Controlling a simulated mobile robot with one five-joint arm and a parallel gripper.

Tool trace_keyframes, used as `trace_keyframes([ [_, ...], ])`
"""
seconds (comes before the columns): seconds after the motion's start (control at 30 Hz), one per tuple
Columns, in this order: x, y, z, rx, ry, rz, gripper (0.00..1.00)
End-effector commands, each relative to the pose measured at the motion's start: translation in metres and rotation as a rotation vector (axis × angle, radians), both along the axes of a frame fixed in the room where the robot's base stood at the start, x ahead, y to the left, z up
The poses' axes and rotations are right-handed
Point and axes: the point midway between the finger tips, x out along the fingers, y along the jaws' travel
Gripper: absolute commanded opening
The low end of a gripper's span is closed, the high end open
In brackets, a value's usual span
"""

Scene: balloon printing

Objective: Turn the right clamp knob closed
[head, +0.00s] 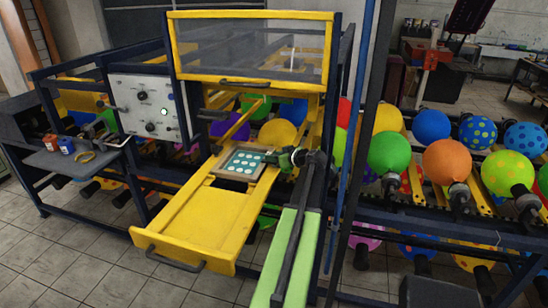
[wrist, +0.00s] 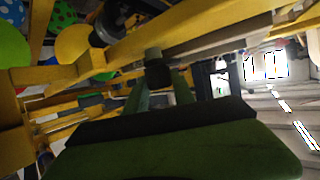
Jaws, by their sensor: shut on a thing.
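My green gripper (head: 274,158) reaches in to the right edge of the teal plate with white dots (head: 241,165), which lies on the yellow slide. In the wrist view the two green fingers (wrist: 158,80) are shut on a small dark knob (wrist: 158,73), the right clamp knob, beside a yellow rail. The fingers and wrist hide the knob in the head view, and its turn angle cannot be told. The left clamp knob cannot be made out clearly.
The yellow drawer (head: 185,236) with a dark handle extends toward me. A clear-windowed yellow guard (head: 250,50) is above the plate. A white control panel (head: 148,107) and side shelf (head: 75,158) stand left. Balloons on holders (head: 447,160) and a blue post (head: 352,130) are right.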

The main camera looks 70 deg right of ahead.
Motion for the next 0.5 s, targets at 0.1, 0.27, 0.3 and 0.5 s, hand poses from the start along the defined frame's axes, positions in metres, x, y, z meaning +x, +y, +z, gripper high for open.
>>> trace_keyframes([
  [0.1, -0.0012, 0.0002, -0.0019, 0.000, 0.007, 0.000, 0.00],
  [0.27, -0.0008, 0.0002, -0.0016, 0.001, 0.005, 0.000, 0.49],
  [0.3, -0.0006, 0.0001, -0.0015, 0.000, 0.005, 0.000, 0.52],
  [0.5, -0.0002, 0.0001, -0.0009, 0.000, 0.003, -0.001, 0.52],
])
